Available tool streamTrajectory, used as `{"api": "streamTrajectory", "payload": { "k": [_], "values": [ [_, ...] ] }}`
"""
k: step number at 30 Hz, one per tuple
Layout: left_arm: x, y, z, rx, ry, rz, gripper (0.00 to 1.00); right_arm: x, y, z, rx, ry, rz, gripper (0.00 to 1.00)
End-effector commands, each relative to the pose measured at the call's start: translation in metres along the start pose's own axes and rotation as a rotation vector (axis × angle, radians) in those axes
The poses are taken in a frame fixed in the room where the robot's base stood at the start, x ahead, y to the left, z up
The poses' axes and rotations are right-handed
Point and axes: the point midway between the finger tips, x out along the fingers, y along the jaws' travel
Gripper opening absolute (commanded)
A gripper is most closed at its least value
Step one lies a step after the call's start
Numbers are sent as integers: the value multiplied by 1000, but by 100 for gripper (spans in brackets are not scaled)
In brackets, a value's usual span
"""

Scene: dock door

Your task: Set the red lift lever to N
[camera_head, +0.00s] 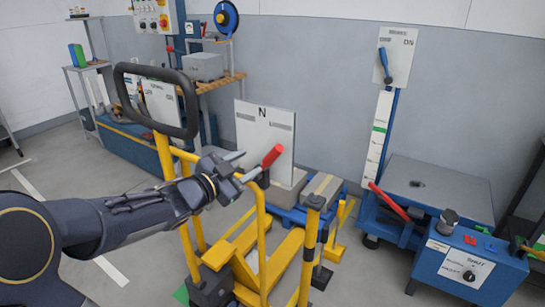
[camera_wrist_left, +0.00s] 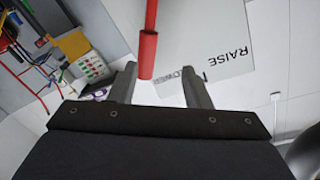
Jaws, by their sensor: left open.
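The red lift lever (camera_head: 272,155) stands on the yellow pallet truck (camera_head: 262,240), its red grip tilted up to the right. Behind it is a white plate (camera_head: 265,128) marked N at the top. In the left wrist view the plate (camera_wrist_left: 205,50) shows RAISE and a partly covered LOWER. My left gripper (camera_head: 246,164) is open, just left of the red grip. In the left wrist view the red lever (camera_wrist_left: 147,55) ends near the gap between the open fingers (camera_wrist_left: 160,80), closer to the left finger; I cannot tell whether it touches. My right gripper is not in view.
The truck's black handle loop (camera_head: 157,70) rises left of the lever, above my left forearm. Yellow posts (camera_head: 308,245) stand to the right. A blue lift table (camera_head: 440,190) with another red lever (camera_head: 390,202) and a blue control box (camera_head: 470,265) are further right.

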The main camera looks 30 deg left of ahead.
Motion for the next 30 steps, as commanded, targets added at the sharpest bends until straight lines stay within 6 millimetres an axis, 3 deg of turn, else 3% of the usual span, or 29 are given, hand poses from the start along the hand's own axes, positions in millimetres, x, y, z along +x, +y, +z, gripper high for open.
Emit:
{"api": "streamTrajectory", "payload": {
  "k": [8, 21, 30],
  "values": [
    [15, 13, -1, 57, 99, 95, 44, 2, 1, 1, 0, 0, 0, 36],
    [76, 19, -8, 56, 97, 92, 44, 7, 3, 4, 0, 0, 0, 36],
    [83, 19, -9, 56, 95, 90, 44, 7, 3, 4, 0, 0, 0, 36]
  ]
}}
